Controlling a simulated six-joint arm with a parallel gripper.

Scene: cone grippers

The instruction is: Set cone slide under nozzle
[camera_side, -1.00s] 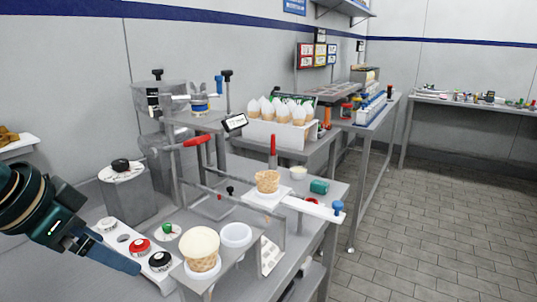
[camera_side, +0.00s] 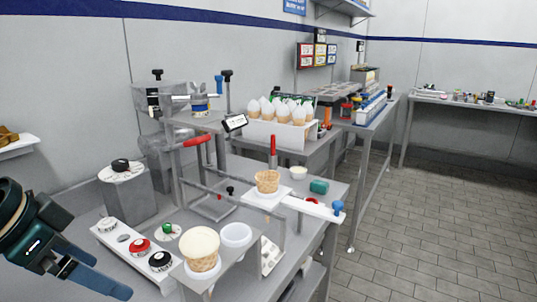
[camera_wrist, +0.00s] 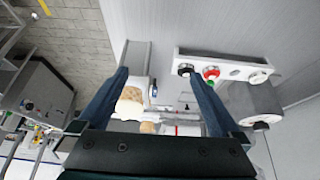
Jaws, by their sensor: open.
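The cone slide (camera_side: 312,207) is a white flat bar with a blue knob (camera_side: 337,207) at its right end. A waffle cone (camera_side: 267,182) stands upright on its square left end. A metal frame with a red lever stands left of it; I cannot tell which part is the nozzle. My gripper (camera_side: 108,280) is at the lower left in the side view, well apart from the slide and its knob. In the wrist view my gripper (camera_wrist: 158,75) has its two fingers spread with nothing gripped; cones and the bench show beyond them.
A white panel with black and red knobs (camera_side: 140,245) is close to my gripper. Several wrapped cones (camera_side: 282,110) stand farther back.

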